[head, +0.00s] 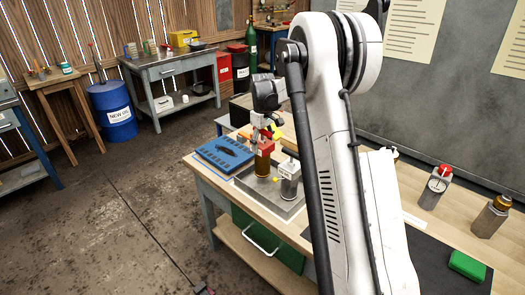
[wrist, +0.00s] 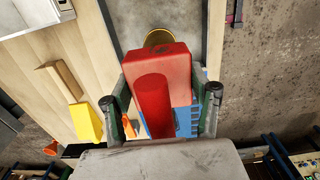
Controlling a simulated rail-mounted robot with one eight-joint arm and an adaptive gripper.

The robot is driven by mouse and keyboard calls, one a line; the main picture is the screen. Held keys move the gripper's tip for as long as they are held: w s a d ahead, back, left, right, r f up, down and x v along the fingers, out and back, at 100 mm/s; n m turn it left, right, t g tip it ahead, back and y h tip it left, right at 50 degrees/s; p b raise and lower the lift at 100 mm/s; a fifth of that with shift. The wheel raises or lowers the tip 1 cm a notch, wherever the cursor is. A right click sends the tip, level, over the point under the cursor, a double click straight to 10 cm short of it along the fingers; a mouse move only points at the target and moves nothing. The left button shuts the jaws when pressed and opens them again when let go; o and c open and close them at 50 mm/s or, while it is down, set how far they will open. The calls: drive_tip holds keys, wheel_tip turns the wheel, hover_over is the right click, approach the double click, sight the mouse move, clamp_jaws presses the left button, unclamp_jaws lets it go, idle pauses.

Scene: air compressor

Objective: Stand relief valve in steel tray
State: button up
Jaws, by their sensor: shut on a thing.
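The relief valve, with a red top and a brass body (head: 262,165), is upright at the left part of the steel tray (head: 283,208) in the head view. My gripper (head: 265,138) is above it, shut on the red top. In the wrist view its red top (wrist: 160,85) fills the space between the fingers, and a brass rim (wrist: 157,37) shows beyond it. The grey tray floor (wrist: 190,18) shows behind. I cannot tell whether the valve's base touches the tray floor.
A grey valve with a white top (head: 289,178) stands in the tray close to the right. A blue slotted holder (head: 222,153) lies left of the tray. A red-capped valve (head: 436,187), a brass-topped part (head: 491,216) and a green block (head: 467,265) stand right of my arm.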

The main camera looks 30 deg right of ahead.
sight(262, 159)
drive_tip(key=shift+f, duration=1.6)
drive_tip(key=o, duration=1.9)
drive_tip(key=shift+c, duration=0.2)
